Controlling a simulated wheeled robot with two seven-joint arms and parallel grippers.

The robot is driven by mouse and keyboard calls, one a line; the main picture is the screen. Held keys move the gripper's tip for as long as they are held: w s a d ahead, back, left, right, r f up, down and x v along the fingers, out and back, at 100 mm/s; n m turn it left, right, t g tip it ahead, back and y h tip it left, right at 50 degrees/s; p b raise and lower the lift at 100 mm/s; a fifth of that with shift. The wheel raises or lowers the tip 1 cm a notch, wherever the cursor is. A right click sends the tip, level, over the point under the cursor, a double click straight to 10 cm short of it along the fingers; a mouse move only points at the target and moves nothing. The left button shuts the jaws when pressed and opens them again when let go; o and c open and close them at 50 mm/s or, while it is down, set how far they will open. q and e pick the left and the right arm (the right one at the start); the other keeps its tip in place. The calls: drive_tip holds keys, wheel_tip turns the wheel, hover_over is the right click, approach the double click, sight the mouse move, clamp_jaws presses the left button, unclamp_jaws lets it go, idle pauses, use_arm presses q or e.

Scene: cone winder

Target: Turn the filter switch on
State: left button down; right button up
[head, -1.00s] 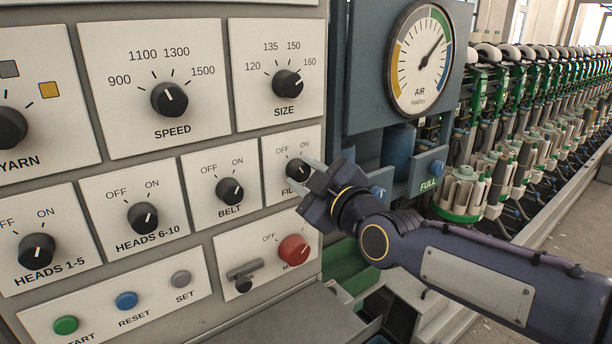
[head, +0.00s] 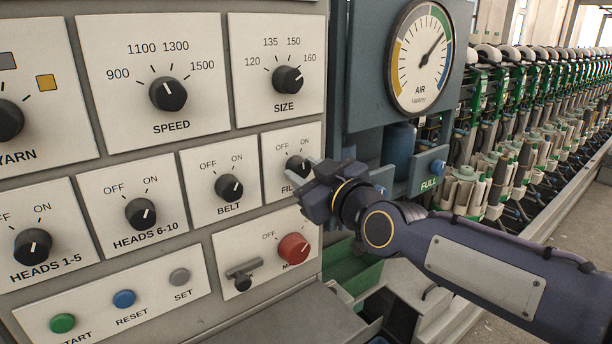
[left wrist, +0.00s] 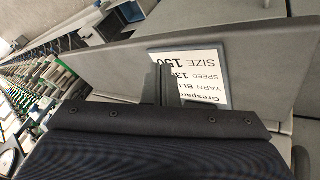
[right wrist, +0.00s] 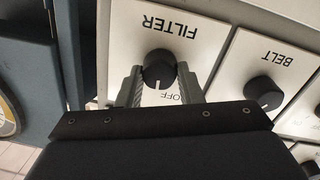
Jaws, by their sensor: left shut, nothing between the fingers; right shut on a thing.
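The filter switch (head: 298,165) is a black round knob on a white plate in the lower right of the panel, labelled OFF and ON. My right gripper (head: 305,174) reaches it from the right and covers part of the plate. In the right wrist view the two fingers (right wrist: 159,80) lie on either side of the filter knob (right wrist: 157,64) and are shut on it. Its white line points down in that upside-down view, just left of the OFF label; ON is hidden there. My left gripper (left wrist: 163,84) is shut and empty in the left wrist view.
The belt knob (head: 229,187) is left of the filter plate, and the red knob (head: 293,248) is below it. A blue-grey cabinet with the air gauge (head: 420,58) stands to the right. A printed card (left wrist: 205,75) is beyond my left fingers.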

use_arm(q)
drive_tip(key=shift+f+b, duration=0.65)
drive_tip(key=shift+f, duration=0.1)
use_arm(e)
drive_tip(key=m, duration=0.6)
drive_tip(key=shift+m+g, duration=0.3)
drive_tip(key=shift+m, duration=0.1)
drive_tip(key=o, duration=1)
use_arm(q)
drive_tip(key=shift+f, duration=0.1)
use_arm(e)
drive_tip(key=shift+d, duration=0.15)
